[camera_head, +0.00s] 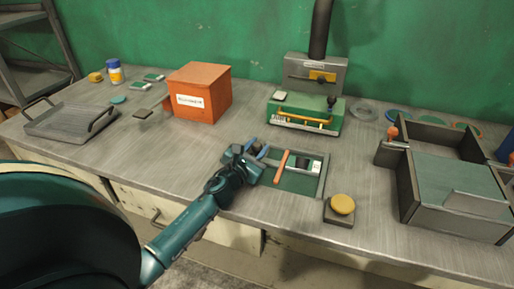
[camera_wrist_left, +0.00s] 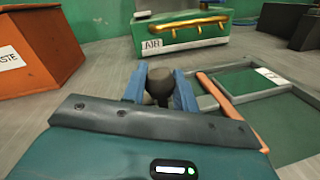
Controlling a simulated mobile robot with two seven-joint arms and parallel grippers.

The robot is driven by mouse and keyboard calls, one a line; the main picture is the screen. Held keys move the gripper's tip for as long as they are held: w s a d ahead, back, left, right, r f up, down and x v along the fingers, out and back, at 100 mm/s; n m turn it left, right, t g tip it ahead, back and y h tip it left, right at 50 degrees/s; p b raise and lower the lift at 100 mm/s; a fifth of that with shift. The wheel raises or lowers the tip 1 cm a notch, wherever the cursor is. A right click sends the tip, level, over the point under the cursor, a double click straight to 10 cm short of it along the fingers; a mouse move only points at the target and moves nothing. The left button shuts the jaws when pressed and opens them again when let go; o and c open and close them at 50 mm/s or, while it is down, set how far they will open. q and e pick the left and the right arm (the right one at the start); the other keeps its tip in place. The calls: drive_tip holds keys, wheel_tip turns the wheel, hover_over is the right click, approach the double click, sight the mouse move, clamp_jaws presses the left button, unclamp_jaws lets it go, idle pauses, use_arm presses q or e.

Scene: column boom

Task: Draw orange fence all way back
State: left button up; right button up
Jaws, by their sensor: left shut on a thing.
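The orange fence (camera_head: 281,167) is a slim bar lying across a metal-framed green bed (camera_head: 303,183) at the front middle of the bench. In the left wrist view the fence (camera_wrist_left: 222,98) runs just right of my fingers. My left gripper (camera_head: 258,151) is at the bed's left side, its blue fingers shut on a dark rounded knob (camera_wrist_left: 159,84). Whether the knob is joined to the fence I cannot tell. A small white label (camera_wrist_left: 270,75) lies at the bed's right side. My right gripper is not in view.
Behind the bed stands a green press (camera_head: 305,112) with a yellow bar. An orange box (camera_head: 200,92) is to the left, with a metal tray (camera_head: 62,126) beyond. A yellow button (camera_head: 342,204) is at front right, near a grey open box (camera_head: 455,185).

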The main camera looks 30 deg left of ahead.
use_arm(q)
clamp_jaws()
drive_tip(key=shift+a, duration=0.15)
drive_tip(key=a, duration=0.2)
drive_tip(key=s+a+b, duration=0.1)
drive_tip(key=a, duration=0.3)
drive_tip(key=shift+s+f, duration=0.15)
drive_tip(key=shift+s, duration=0.1)
drive_tip(key=shift+a, duration=0.3)
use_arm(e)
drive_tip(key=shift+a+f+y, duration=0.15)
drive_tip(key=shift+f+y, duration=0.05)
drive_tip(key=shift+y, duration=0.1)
use_arm(q)
drive_tip(key=o, duration=0.9)
unclamp_jaws()
drive_tip(key=shift+s+a, duration=0.1)
drive_tip(key=shift+s, duration=0.05)
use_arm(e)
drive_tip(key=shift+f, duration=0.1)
